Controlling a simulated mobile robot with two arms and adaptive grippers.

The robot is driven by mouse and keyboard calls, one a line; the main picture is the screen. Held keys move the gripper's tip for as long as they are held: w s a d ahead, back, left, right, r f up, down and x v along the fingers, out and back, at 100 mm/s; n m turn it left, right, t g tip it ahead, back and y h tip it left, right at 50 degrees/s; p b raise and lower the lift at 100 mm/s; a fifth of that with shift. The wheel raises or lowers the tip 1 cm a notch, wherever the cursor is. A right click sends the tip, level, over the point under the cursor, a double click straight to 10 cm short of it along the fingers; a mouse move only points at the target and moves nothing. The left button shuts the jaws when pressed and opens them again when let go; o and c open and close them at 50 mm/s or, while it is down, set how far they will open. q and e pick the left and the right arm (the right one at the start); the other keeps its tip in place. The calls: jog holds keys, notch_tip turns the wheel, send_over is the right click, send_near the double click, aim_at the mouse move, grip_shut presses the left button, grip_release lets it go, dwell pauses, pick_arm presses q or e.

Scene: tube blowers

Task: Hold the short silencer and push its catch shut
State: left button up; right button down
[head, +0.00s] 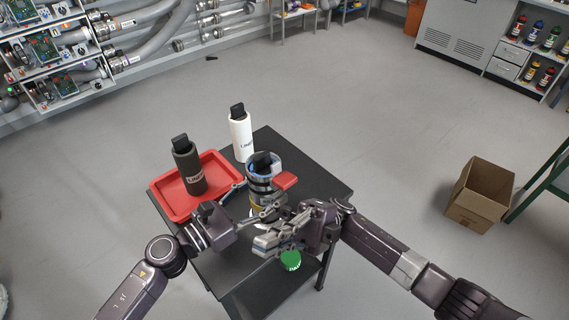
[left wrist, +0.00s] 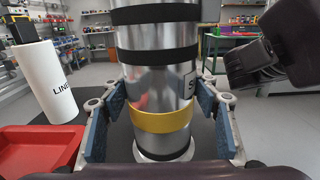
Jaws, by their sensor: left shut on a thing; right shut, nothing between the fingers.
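The short silencer (head: 262,168) is a silver cylinder with dark bands, standing upright on the dark table. In the left wrist view the silencer (left wrist: 156,88) shows black bands and a yellow band low down. My left gripper (head: 254,199) has its fingers on either side of the silencer's lower body, and its blue-grey pads show in the left wrist view (left wrist: 158,115). A red piece (head: 286,181), which looks like the catch, sticks out at the silencer's right side. My right gripper (head: 262,244) is shut and empty, in front of the silencer and below the red piece in the picture.
A red tray (head: 165,188) at the table's left holds a dark labelled bottle (head: 188,168). A white labelled bottle (head: 241,137) stands at the back. A green round thing (head: 291,260) shows below my right gripper. The table's right corner (head: 325,187) is clear. A cardboard box (head: 470,209) is on the floor.

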jog(key=s+d+n+t+h, duration=0.1)
jog(key=s+d+n+h, duration=0.1)
jog(key=s+n+h, duration=0.65)
jog(key=w+d+r+m+t+h, duration=0.3)
jog(key=w+r+t, duration=0.2)
jog(key=w+t, duration=0.3)
jog(key=w+d+r+m+t+h, duration=0.3)
jog(key=w+t, duration=0.6)
jog(key=t, duration=0.3)
notch_tip(320, 180, up, 2)
jog(key=shift+d+r+t+h, duration=0.15)
jog(key=shift+d+t+h, duration=0.15)
jog(key=shift+d+h, duration=0.3)
